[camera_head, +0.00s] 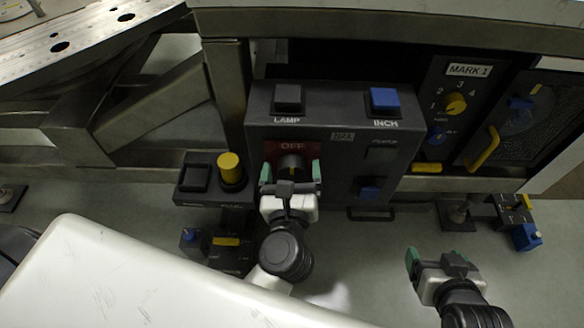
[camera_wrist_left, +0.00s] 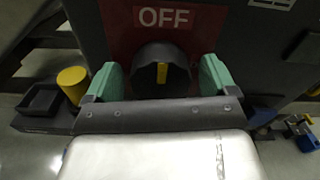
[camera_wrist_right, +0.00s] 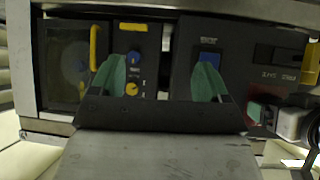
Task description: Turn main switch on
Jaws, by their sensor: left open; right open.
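The main switch (camera_wrist_left: 161,73) is a dark round knob with a yellow bar, under a red plate marked OFF (camera_wrist_left: 165,17). In the left wrist view its yellow bar stands upright, below the OFF label. In the head view the switch (camera_head: 291,163) sits on the front of the dark control box. My left gripper (camera_head: 290,172) is open, with its green fingers on either side of the knob; I cannot tell whether they touch it. My right gripper (camera_head: 440,258) is open and empty, low at the right, apart from the panel; its fingers also show in the right wrist view (camera_wrist_right: 166,80).
The box has a LAMP button (camera_head: 288,98) and a blue INCH button (camera_head: 384,100) on top. A yellow button (camera_head: 231,168) stands on a small box at left. The MARK 1 panel (camera_head: 467,70) has a yellow knob and handle. Free floor lies between my grippers.

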